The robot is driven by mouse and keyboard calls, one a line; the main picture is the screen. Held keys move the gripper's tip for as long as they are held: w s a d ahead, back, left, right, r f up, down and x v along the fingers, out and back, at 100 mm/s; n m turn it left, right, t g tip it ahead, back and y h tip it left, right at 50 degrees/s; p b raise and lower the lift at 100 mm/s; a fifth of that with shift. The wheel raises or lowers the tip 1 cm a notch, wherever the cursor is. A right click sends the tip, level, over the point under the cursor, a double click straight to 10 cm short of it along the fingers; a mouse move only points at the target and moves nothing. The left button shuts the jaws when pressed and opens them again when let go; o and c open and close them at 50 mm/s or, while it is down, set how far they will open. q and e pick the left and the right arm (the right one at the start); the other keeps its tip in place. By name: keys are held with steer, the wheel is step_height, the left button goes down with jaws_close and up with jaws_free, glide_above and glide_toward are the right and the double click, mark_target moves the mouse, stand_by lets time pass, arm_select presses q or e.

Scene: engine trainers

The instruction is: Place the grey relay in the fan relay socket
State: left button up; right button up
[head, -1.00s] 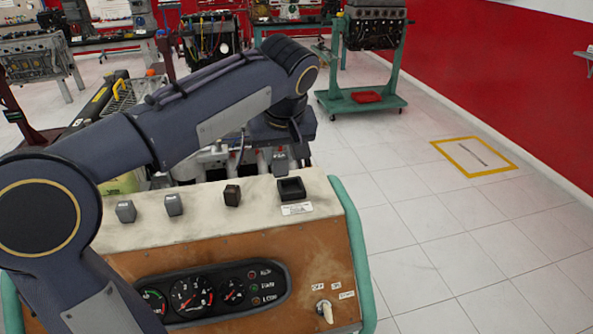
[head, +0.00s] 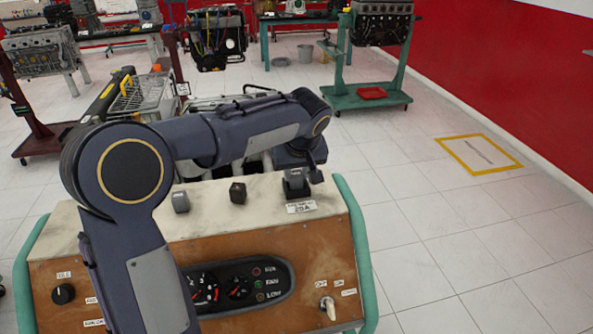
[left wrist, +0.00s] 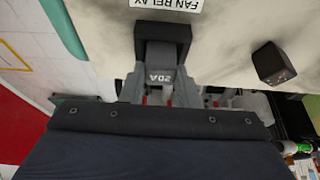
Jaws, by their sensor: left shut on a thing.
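The grey relay (left wrist: 161,72), marked 20A, is between the fingers of my left gripper (left wrist: 160,88), which is shut on it. In the left wrist view its far end meets the black fan relay socket (left wrist: 182,34), beside the FAN RELAY label (left wrist: 168,4). In the head view the relay (head: 296,184) is over or in the socket at the right of the panel top, behind the white label (head: 301,207). I cannot tell how deep it sits. My left gripper (head: 296,177) points down there. My right gripper is not in view.
A dark relay (head: 238,192) and a grey relay (head: 181,201) stand on the panel top, left of the socket. My left arm hides part of the panel. A key switch (head: 328,307) and gauges (head: 238,287) are on the front face. The floor to the right is clear.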

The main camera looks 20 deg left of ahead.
arm_select(q)
steer(key=shift+f, duration=0.2)
steer(key=o, duration=1)
steer(key=shift+c, duration=0.2)
steer(key=shift+r, duration=0.15)
steer(key=v, duration=1.2)
steer(key=s+a+f+m+h, duration=0.15)
steer(key=s+f, duration=0.25)
steer(key=s, duration=0.4)
steer(key=s+a+f+m+h, duration=0.1)
steer(key=s+f+m+h, duration=0.2)
steer(key=s, duration=0.5)
steer(key=s+d+f+t+h, duration=0.1)
steer(key=s+d+f, duration=0.1)
steer(key=s+f, duration=0.2)
steer(key=s+d+f+m+t+h, duration=0.1)
steer(key=s+d+f, duration=0.1)
steer(key=s+f, duration=0.2)
steer(key=shift+s+d+f, duration=0.35)
steer(key=shift+s+f, duration=0.05)
steer(key=shift+s, duration=0.8)
